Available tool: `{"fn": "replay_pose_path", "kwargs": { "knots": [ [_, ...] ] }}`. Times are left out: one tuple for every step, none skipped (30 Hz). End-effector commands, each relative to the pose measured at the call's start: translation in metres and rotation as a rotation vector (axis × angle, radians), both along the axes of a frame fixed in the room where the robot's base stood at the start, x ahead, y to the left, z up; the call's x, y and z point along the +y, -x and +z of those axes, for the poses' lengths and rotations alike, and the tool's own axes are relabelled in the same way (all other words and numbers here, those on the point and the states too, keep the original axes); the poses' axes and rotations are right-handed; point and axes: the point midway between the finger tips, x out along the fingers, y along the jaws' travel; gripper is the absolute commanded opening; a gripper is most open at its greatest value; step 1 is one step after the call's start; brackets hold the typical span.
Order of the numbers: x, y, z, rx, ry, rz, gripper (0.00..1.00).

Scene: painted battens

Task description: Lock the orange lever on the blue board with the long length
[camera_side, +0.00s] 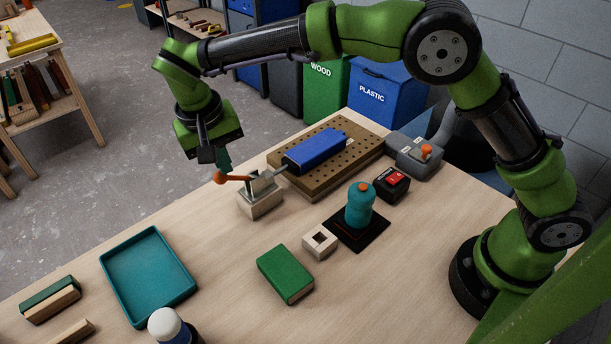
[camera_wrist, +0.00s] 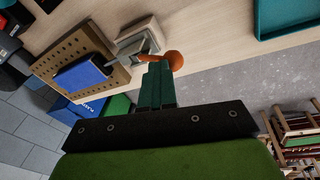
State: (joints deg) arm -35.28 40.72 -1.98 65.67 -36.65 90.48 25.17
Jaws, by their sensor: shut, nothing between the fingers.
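The orange lever (camera_side: 235,178) with a round knob sticks out to the left from a metal clamp on a pale block (camera_side: 260,203). It also shows in the wrist view (camera_wrist: 172,60). The blue board (camera_side: 318,148) lies on a brown perforated board, its dark near end close to the clamp; it shows in the wrist view too (camera_wrist: 82,76). My gripper (camera_side: 223,166) is shut and empty, pointing down right by the lever's knob. In the wrist view its fingertips (camera_wrist: 158,65) overlap the lever; I cannot tell whether they touch it.
The perforated board (camera_side: 350,163) lies behind the clamp. A grey box with an orange knob (camera_side: 414,155), a red-switch box (camera_side: 391,184), a teal knobbed object (camera_side: 360,207) and a green block (camera_side: 285,274) stand to the right and front. A teal tray (camera_side: 148,277) lies front left.

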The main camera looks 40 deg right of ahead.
Motion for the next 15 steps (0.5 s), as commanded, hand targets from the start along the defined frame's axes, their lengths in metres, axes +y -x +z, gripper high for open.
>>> {"fn": "replay_pose_path", "kwargs": {
  "knots": [
    [0.0021,0.0001,-0.0022,0.001,0.000,0.002,0.00],
    [0.0028,0.0001,-0.0029,0.001,0.000,0.002,0.00],
    [0.0038,0.0000,-0.0035,0.001,-0.001,0.002,0.00],
    [0.0044,0.0000,-0.0041,0.001,-0.001,0.003,0.00],
    [0.0049,0.0000,-0.0047,0.001,-0.001,0.003,0.00],
    [0.0057,0.0000,-0.0052,0.001,-0.002,0.004,0.00],
    [0.0062,0.0000,-0.0057,0.001,-0.002,0.005,0.00],
    [0.0066,0.0001,-0.0061,0.001,-0.002,0.006,0.00],
    [0.0071,0.0001,-0.0065,0.001,-0.003,0.007,0.00],
    [0.0075,0.0002,-0.0069,0.001,-0.003,0.007,0.00],
    [0.0078,0.0004,-0.0071,0.003,-0.003,0.008,0.00],
    [0.0082,0.0007,-0.0075,0.003,-0.003,0.008,0.00],
    [0.0084,0.0009,-0.0077,0.005,-0.003,0.009,0.00],
    [0.0087,0.0011,-0.0078,0.004,-0.004,0.009,0.00],
    [0.0090,0.0013,-0.0078,0.005,-0.004,0.010,0.00]
  ]
}}
